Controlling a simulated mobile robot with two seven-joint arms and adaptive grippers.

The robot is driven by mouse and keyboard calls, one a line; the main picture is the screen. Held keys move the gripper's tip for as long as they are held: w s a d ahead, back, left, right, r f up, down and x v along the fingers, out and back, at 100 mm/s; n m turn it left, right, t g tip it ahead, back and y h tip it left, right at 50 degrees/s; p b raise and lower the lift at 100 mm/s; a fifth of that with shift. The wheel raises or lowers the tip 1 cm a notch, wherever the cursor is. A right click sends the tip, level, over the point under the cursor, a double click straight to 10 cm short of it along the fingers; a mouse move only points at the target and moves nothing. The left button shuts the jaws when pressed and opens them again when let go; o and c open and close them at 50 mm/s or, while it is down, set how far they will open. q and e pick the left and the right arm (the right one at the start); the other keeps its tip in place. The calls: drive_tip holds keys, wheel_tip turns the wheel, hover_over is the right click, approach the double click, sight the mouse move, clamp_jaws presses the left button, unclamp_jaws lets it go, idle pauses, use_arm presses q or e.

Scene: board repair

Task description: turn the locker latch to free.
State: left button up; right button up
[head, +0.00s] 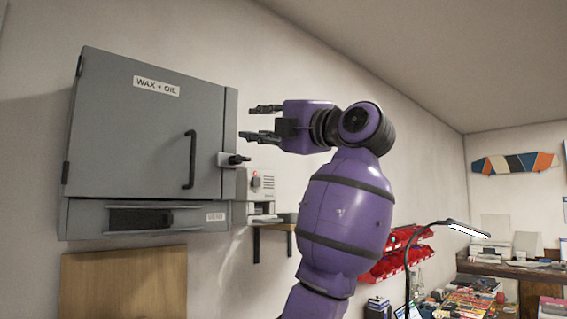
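The grey locker (150,125), labelled "WAX + OIL", hangs on the wall at the left with its door shut. Its latch (237,160) is a short black lever on a pale plate at the door's right edge, and it points to the right, about level. A black bar handle (190,160) is left of the latch.
Below the door is a grey drawer section (85,219) with a dark recess. A small shelf (284,218) and a grey box with a red light (262,184) are right of the locker. A cluttered bench and lamp (465,229) stand at the far right.

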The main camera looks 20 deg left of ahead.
sight(244, 158)
use_arm(q)
drive_tip(key=w+f+m+h, duration=0.3)
drive_tip(key=f, duration=0.3)
drive_tip(key=x, duration=0.6)
drive_tip(key=shift+a, duration=0.7)
drive_tip(key=shift+w, duration=0.15)
drive_tip(key=shift+c, duration=0.3)
clamp_jaws()
